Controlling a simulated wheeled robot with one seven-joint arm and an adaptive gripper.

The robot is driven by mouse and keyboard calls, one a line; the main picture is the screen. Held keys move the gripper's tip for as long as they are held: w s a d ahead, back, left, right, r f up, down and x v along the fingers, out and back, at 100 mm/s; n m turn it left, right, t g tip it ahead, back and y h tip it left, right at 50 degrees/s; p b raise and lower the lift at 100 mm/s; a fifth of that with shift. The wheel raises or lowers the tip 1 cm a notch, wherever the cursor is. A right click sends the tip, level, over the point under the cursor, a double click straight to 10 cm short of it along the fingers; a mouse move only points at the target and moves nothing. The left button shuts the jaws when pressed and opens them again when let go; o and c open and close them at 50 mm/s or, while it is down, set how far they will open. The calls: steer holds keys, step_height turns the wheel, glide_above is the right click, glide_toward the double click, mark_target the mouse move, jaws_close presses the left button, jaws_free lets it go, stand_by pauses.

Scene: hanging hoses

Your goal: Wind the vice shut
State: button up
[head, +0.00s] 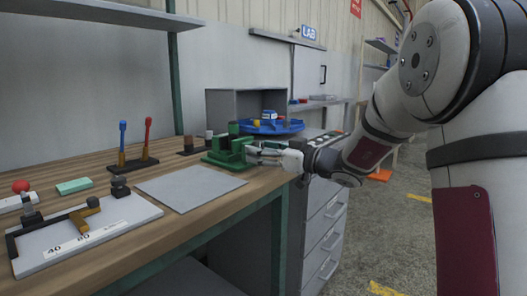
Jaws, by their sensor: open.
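The green vice (229,153) stands on the wooden bench near its right end, beyond a grey plate. My gripper (256,152) reaches in from the right at the vice's right side, with its fingers close to it. The fingers are open. I cannot tell whether they touch the vice or surround its handle. The vice's handle and the gap between its jaws are too small or hidden to make out.
A flat grey plate (191,187) lies in front of the vice. A blue round tray (270,127) is behind it. Red and blue handled levers (134,152) stand to the left. A white board (80,235) with blocks lies at the front left. Drawers (325,235) stand below my arm.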

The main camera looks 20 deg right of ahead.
steer(key=shift+c, duration=0.2)
steer(key=c, duration=1.1)
